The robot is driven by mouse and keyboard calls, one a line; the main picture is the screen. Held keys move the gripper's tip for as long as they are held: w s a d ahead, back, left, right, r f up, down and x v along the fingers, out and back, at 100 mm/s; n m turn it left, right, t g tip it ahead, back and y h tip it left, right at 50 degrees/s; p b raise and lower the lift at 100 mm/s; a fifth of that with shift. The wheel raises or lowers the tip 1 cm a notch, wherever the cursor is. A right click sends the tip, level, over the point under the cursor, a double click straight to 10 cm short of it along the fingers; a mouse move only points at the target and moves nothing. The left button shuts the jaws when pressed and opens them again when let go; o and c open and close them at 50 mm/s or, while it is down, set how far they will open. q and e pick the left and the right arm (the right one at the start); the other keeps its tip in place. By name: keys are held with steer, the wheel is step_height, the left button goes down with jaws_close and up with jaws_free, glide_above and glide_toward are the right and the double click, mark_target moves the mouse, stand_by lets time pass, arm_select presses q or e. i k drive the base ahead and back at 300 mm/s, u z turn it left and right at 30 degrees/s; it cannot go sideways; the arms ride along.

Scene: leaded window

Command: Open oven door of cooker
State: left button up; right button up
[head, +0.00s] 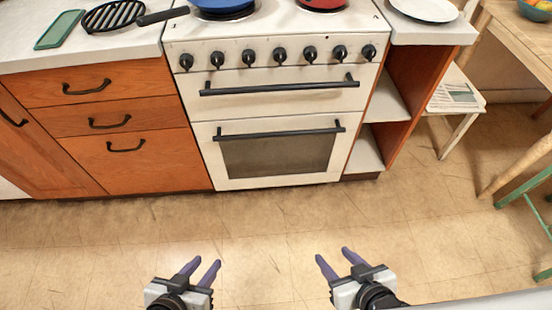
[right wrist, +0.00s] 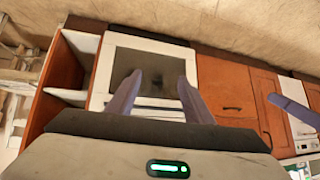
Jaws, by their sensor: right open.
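The white cooker (head: 191,140) stands ahead in the head view, with a row of black knobs along its front. Its lower oven door (head: 277,182) has a dark glass window and a black bar handle (head: 280,133), and it is shut. An upper drawer or door with its own black handle (head: 280,86) is also shut. My left gripper (head: 200,265) and my right gripper (head: 334,257) are both open and empty, over the floor in front of the cooker and well apart from it. In the right wrist view, the right fingers (right wrist: 155,95) are spread, with the oven window (right wrist: 142,75) beyond them.
Wooden drawers (head: 120,125) with black handles adjoin the cooker on the left. Open shelves (head: 372,150) adjoin it on the right. A blue pan (head: 223,8) and a red pan (head: 322,3) sit on top. The floor (head: 260,225) between me and the cooker is clear.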

mark_target(277, 151)
steer(key=k, duration=0.4)
steer(key=u, duration=0.7)
steer(key=i, duration=1.05)
steer(key=z, duration=0.7)
